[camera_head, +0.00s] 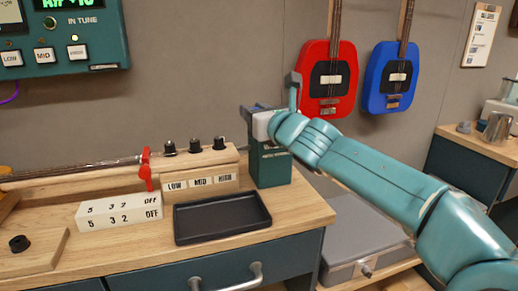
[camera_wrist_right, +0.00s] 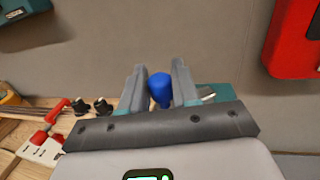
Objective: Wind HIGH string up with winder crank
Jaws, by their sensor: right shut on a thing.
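My right gripper (camera_head: 250,114) is at the top of a teal box (camera_head: 270,170) with a partly hidden white label. In the right wrist view, its two fingers (camera_wrist_right: 160,82) are closed around a blue knob-like piece (camera_wrist_right: 160,90), which looks like a handle; whether it is the winder crank's is not clear. Three black pegs (camera_head: 194,146) stand on a wooden block, above labels LOW, MID and HIGH (camera_head: 225,179). The HIGH peg (camera_head: 219,143) is the rightmost, left of my gripper. A string rod (camera_head: 80,168) with a red lever (camera_head: 146,170) runs leftward. My left gripper is not in view.
A teal tuner (camera_head: 68,68) hangs at upper left. Red (camera_head: 329,107) and blue (camera_head: 374,100) guitars hang on the wall behind my arm.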

